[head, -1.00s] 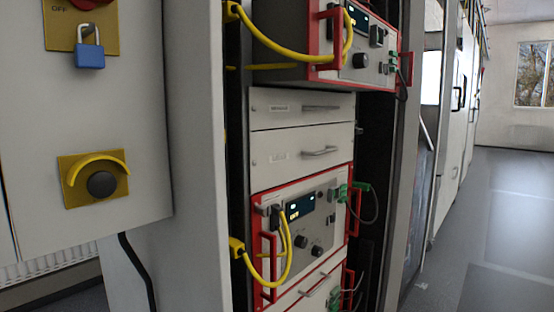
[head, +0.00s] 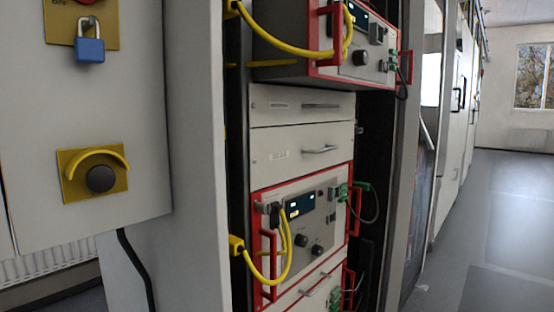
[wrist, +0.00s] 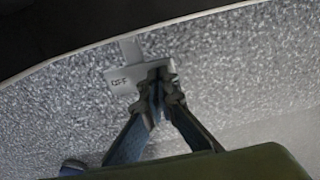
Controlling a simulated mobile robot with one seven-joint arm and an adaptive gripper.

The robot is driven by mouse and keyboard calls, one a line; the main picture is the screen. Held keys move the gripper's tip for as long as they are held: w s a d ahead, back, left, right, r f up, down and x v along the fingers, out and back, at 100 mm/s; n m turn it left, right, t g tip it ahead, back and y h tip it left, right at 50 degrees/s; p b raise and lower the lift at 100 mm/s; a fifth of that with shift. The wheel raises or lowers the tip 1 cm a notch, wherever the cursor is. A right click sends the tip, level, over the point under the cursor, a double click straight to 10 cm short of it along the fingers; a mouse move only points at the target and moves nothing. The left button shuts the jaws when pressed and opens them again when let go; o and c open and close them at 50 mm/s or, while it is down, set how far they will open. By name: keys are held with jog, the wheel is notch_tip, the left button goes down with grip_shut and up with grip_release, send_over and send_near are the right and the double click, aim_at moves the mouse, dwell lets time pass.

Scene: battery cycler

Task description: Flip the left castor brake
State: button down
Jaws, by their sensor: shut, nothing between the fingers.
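A grey brake tab (wrist: 122,80) marked with what reads as OFF shows in the wrist view, below a pale curved edge and above the speckled floor. My gripper (wrist: 160,84) is shut and empty. Its fingertips are at the right side of the tab and overlap it in the picture; I cannot tell whether they touch. The castor wheel itself is not clearly seen. The head view shows neither the castor nor my gripper. It shows the equipment rack (head: 200,150) with red-framed instruments and yellow cables.
A dark underside (wrist: 60,30) lies beyond the pale edge in the wrist view. A blue piece (wrist: 72,167) shows at the lower left. In the head view, a panel with a blue padlock (head: 89,50) stands at left, and clear grey floor (head: 500,215) lies at right.

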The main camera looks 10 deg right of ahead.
jog(key=shift+f+b, duration=0.45)
jog(key=shift+f, duration=0.2)
jog(key=shift+r, duration=0.2)
notch_tip(320, 180, up, 7)
jog(key=p, duration=0.6)
jog(key=shift+f, duration=0.1)
